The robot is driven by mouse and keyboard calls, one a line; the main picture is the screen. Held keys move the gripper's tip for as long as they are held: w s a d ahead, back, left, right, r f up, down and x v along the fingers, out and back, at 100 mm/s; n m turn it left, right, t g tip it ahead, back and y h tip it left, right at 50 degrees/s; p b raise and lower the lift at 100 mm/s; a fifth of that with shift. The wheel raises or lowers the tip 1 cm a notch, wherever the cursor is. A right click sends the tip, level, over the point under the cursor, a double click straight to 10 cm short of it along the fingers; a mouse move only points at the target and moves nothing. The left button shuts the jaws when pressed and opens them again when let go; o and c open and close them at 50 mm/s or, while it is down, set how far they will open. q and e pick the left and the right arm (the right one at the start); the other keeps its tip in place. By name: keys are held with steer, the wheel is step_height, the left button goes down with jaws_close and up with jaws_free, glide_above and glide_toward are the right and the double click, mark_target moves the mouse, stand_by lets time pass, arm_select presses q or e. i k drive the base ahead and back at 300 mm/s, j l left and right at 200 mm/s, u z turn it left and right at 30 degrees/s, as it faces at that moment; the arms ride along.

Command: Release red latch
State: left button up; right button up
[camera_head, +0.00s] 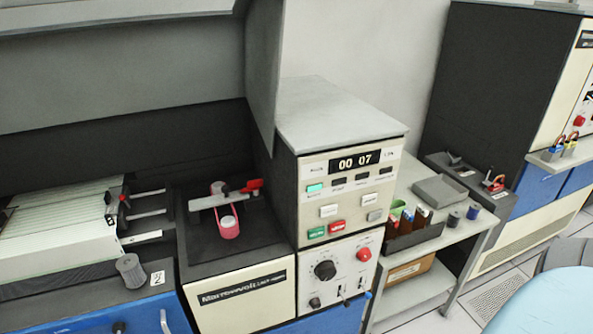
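A red handle-like piece (254,185) sits at the right end of a grey bar (222,198) on the black top of the cream "Marovolt" unit (240,297). The bar lies across a pink-red looped part (229,224), which stands in a dark recess. Another small red piece (495,183) is on a dark box at the right. I cannot tell which of these is the red latch, nor whether either is fastened. Neither of my grippers shows in this view.
A card stack (60,225) with metal rods and a grey cylinder (131,271) are at the left. A control box (345,165) reading "00 07" stands in the middle. A small table (424,241) holds a dark organizer and cups. Blue round surface (555,305) lower right.

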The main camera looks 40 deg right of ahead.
mark_target(254, 184)
steer(key=z, duration=0.95)
